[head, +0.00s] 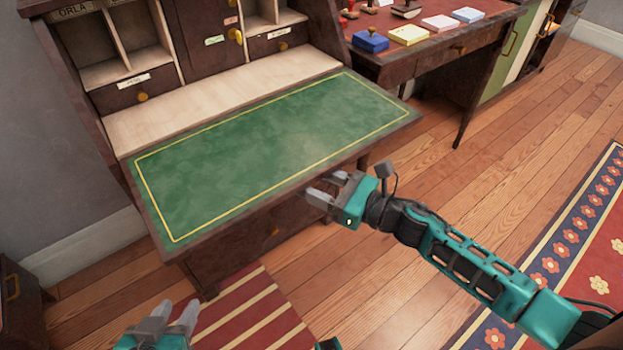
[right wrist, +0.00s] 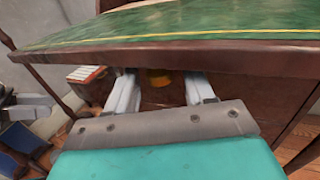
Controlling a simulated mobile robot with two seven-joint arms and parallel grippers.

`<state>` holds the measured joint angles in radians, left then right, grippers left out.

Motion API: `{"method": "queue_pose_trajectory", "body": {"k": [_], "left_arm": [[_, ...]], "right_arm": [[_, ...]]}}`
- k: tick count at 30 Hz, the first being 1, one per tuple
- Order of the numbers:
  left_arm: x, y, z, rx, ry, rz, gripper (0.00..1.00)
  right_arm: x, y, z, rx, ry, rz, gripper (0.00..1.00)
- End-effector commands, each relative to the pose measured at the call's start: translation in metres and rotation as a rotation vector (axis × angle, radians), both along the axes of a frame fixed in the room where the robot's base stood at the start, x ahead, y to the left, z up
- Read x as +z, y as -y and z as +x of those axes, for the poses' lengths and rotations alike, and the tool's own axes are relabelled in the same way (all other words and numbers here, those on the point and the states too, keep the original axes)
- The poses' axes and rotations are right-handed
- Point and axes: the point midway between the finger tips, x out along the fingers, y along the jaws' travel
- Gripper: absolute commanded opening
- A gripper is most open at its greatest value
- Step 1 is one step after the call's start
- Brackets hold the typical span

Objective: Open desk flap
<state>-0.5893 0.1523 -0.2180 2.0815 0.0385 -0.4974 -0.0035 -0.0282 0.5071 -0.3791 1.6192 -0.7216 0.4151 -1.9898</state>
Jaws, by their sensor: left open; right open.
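The desk flap (head: 260,150), with a green top and a yellow border line, lies folded down and level in front of the desk's pigeonholes in the head view. In the right wrist view the flap's wooden front edge (right wrist: 170,60) and green top cross the upper part. My right gripper (head: 320,190) is open and empty, just under and in front of the flap's right front edge; its fingers (right wrist: 155,95) point beneath the edge. Whether they touch it I cannot tell. My left gripper (head: 173,318) is open and empty at the bottom left, below and apart from the flap.
A side table (head: 400,60) with stamps and coloured boxes stands right of the desk. A brass knob (right wrist: 158,78) shows under the flap. A striped rug (head: 250,315) lies below, a patterned rug (head: 580,260) at right. The wooden floor (head: 480,190) between is clear.

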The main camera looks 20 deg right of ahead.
Motion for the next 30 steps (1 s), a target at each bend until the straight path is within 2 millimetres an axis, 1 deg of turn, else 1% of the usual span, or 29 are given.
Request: {"method": "queue_pose_trajectory", "body": {"k": [1,4,14,30], "left_arm": [[-0.0001,0.0002,0.0000,0.000,0.000,0.000,0.43],[0.0003,0.0004,0.0001,0.000,0.001,-0.002,0.43],[0.0014,0.0020,0.0005,0.004,0.002,-0.008,0.43],[0.0017,0.0019,0.0009,0.004,0.005,-0.009,0.43]], "right_arm": [[0.0002,-0.0029,0.0042,-0.001,0.001,0.000,0.53],[0.0000,-0.0071,0.0083,-0.001,0.000,0.000,0.53],[0.0000,-0.0088,0.0097,-0.001,-0.001,0.000,0.52],[-0.0001,-0.0085,0.0096,-0.001,-0.001,0.000,0.00]]}}
